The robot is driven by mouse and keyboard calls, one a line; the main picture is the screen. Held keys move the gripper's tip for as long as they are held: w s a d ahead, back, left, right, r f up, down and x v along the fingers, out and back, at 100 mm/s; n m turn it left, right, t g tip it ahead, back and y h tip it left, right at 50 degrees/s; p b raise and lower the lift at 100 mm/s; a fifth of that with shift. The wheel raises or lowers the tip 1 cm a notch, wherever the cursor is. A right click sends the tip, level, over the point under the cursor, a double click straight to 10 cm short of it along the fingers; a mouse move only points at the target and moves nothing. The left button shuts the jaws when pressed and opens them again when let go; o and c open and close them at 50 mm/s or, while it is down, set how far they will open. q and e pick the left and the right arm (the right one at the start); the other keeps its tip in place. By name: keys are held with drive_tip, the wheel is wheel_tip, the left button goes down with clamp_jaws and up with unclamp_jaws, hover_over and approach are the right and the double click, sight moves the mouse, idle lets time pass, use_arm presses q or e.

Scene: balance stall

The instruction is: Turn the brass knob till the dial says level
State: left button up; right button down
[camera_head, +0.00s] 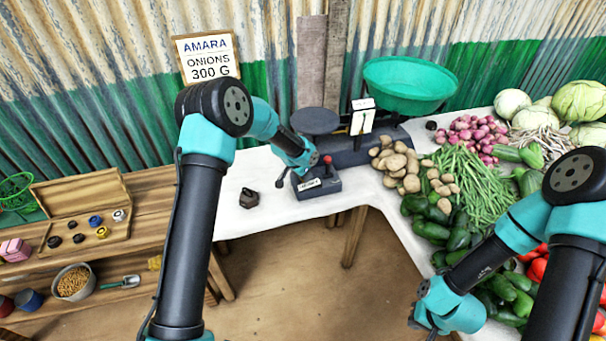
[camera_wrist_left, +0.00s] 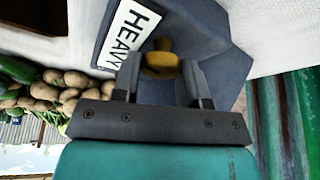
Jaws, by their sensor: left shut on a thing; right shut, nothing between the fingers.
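The brass knob (camera_wrist_left: 162,62) sits on a dark blue-grey box (camera_wrist_left: 222,65) beside a white plate reading HEAVY (camera_wrist_left: 130,35). My left gripper (camera_wrist_left: 160,72) is shut on the knob, one finger on each side of it. In the head view the box (camera_head: 322,190) stands at the table's front edge, and the left gripper hides the knob. The balance (camera_head: 345,155) behind carries a dark pan (camera_head: 315,121), a green pan (camera_head: 410,82) and a white dial (camera_head: 362,118); its reading is too small to tell. My right gripper (camera_head: 418,320) is shut and empty at lower right, away from the balance.
A dark weight (camera_head: 249,198) lies on the white table left of the box. Potatoes (camera_head: 405,165), beans (camera_head: 465,185) and other vegetables crowd the right. A wooden weight case (camera_head: 90,215) and a grain bowl (camera_head: 74,282) stand at left.

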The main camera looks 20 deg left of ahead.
use_arm(q)
drive_tip(key=o, duration=0.9)
drive_tip(key=shift+r, duration=0.1)
drive_tip(key=v, duration=1.7)
drive_tip(key=shift+r, duration=0.15)
